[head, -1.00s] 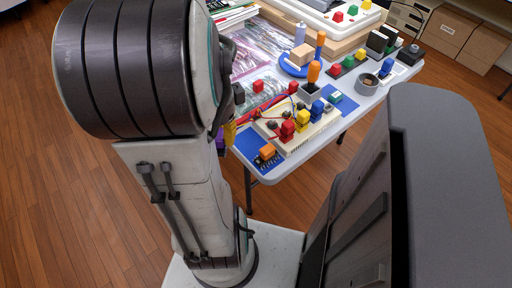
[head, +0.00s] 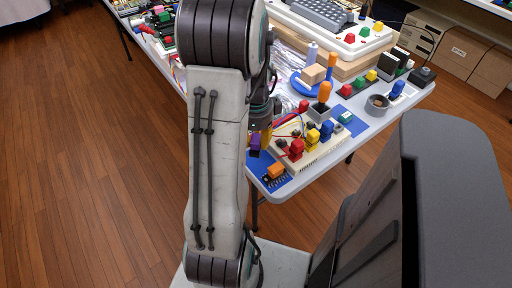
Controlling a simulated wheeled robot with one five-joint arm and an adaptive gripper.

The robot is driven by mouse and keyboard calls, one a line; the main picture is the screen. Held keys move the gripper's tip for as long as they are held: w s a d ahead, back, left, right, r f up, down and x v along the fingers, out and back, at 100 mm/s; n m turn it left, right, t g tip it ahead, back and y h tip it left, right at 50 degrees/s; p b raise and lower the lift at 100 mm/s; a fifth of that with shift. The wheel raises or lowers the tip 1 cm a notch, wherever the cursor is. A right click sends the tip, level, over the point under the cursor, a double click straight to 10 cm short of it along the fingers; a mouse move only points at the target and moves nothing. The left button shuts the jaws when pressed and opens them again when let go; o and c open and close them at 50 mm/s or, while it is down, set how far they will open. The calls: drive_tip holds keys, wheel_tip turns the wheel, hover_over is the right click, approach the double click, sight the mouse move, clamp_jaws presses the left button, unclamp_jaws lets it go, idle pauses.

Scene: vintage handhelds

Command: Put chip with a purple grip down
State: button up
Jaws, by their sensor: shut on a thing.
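The chip with a purple grip (head: 254,143) is held in my gripper (head: 261,138), just right of my arm in the head view. My gripper is shut on the purple grip and partly hidden by my arm. A yellow part shows right beside the purple. The chip's underside is too small to make out. The held chip appears near the table's front left corner, by the blue mat with the orange-grip chip (head: 275,171). I cannot tell whether it touches anything.
A cream board (head: 312,152) carries red, yellow and blue grips close to the right.

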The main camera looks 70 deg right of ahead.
sight(256, 149)
drive_tip(key=shift+f+b, duration=0.3)
drive_tip(key=shift+f, duration=1.75)
drive_tip(key=shift+f, duration=0.1)
drive_tip(key=o, duration=1)
drive_tip(key=r, duration=0.4)
drive_tip(key=r+p, duration=0.1)
drive_tip(key=r, duration=0.3)
drive_tip(key=r+p, duration=0.1)
drive_tip(key=r, duration=0.3)
drive_tip(key=shift+a+r, duration=0.15)
drive_tip(key=shift+a, duration=0.1)
